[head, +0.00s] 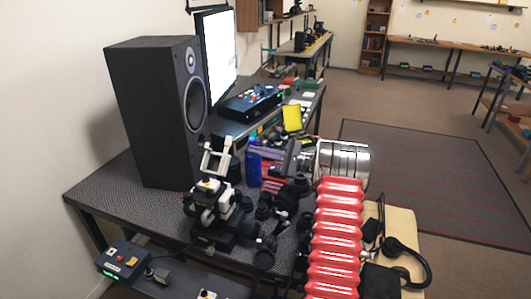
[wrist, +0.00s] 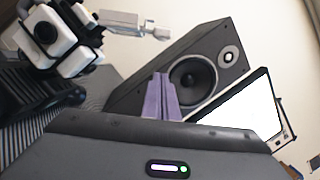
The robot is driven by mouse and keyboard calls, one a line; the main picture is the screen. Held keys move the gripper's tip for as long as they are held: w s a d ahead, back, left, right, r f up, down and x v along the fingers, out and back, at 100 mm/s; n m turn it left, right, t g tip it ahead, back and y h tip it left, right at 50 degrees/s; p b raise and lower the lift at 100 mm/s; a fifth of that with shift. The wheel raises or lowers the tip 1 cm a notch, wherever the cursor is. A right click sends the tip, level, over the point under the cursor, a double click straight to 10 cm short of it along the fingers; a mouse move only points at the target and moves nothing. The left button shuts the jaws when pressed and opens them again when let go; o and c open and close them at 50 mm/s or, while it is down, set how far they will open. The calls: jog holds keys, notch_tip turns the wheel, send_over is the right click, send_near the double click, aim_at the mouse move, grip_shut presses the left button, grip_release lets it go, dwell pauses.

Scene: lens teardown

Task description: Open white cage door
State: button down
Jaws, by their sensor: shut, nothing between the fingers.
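A white and black blocky device (head: 212,200), which looks like the white cage, stands on the dark table in front of the speaker. A pale frame-like part rises from its top. In the wrist view the white blocks (wrist: 75,45) show at the upper left, with a dark round opening and a grey metal arm reaching right. I cannot tell which part is the door. My gripper (head: 256,150) is to the right of the device, apart from it. Its purple fingers (wrist: 161,96) are together and empty, and point toward the speaker in the wrist view.
A large black speaker (head: 155,112) and a bright monitor (head: 216,55) stand behind. A blue bottle (head: 253,165) is close to my gripper. Several dark lens parts crowd the table right of the device. A control box (head: 125,261) sits at the lower left.

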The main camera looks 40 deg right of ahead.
aim_at(232, 140)
jog(key=w+a+r, duration=0.2)
jog(key=a+r, duration=0.1)
jog(key=a, duration=0.2)
jog(key=shift+w+a+r, duration=0.3)
jog(key=shift+a+r, duration=0.1)
dwell(0.3)
jog(key=shift+s+a+r+n+g, duration=0.25)
jog(key=shift+a+r+n, duration=0.3)
jog(key=shift+n, duration=0.4)
jog(key=shift+s+a+r+n+g, duration=0.15)
jog(key=shift+s+a+r+n, duration=0.2)
jog(key=shift+r+n, duration=0.5)
jog(key=shift+f, duration=0.1)
jog(key=shift+w+d+f, duration=0.1)
jog(key=shift+w, duration=0.05)
